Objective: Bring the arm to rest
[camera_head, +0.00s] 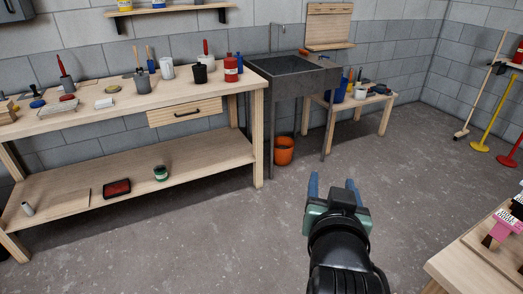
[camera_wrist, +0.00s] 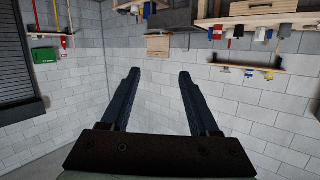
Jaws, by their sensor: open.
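My gripper (camera_head: 333,187) shows in the head view at the lower middle, above the bare concrete floor. Its two blue fingers stand apart with nothing between them, and it touches nothing. In the wrist view my gripper (camera_wrist: 157,78) is also open and empty, with a white block wall beyond the fingers. The wrist picture is upside down, with the furniture hanging from its top edge.
A wooden workbench (camera_head: 210,98) with cans and brushes stands at the left. A grey sink (camera_head: 291,75) is at the back, with an orange bucket (camera_head: 284,150) under it. A wooden table (camera_head: 469,271) is at the lower right. The middle floor is clear.

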